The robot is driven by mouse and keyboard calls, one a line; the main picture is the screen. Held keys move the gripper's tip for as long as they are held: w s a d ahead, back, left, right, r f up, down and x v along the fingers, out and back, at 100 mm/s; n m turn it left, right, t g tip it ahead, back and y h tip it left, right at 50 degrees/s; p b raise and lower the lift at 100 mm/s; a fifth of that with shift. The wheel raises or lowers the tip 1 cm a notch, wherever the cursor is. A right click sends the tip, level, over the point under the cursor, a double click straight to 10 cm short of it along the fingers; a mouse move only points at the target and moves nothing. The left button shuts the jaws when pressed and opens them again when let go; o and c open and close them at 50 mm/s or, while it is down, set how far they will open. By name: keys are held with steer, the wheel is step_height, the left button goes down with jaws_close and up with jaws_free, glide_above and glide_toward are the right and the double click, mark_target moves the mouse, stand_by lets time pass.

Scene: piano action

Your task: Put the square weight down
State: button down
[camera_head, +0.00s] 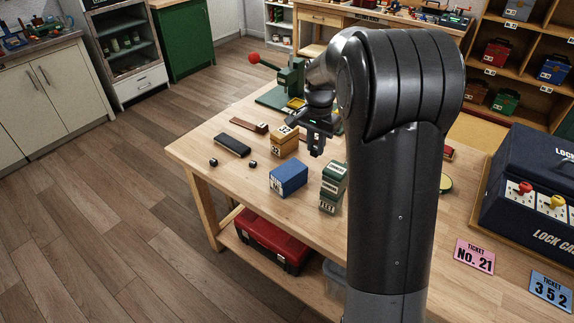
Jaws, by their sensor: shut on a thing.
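My gripper (316,150) hangs above the middle of the wooden workbench (215,135), fingers down, to the right of an orange numbered block. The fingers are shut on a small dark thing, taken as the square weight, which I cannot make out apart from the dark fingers. I cannot tell how far above the bench it is. Two small black pieces, a left one (213,162) and a right one (252,164), lie on the bench's left part near a black oblong block (232,146).
The orange block (285,142), blue box (288,179) and green stacked boxes (333,187) stand close around my gripper. A green press with a red knob (254,58) is behind. A dark lock case (530,190) stands right. My arm hides part of the bench.

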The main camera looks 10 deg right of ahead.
steer(key=w+a+f, duration=0.1)
steer(key=a, duration=0.1)
steer(key=w+a+f, duration=0.1)
steer(key=a+f, duration=0.1)
steer(key=a, duration=0.1)
steer(key=w+a+f, duration=0.2)
steer(key=a, duration=0.1)
steer(key=shift+f, duration=2.25)
steer(key=c, duration=1.3)
jaws_free()
steer(key=shift+f, duration=0.15)
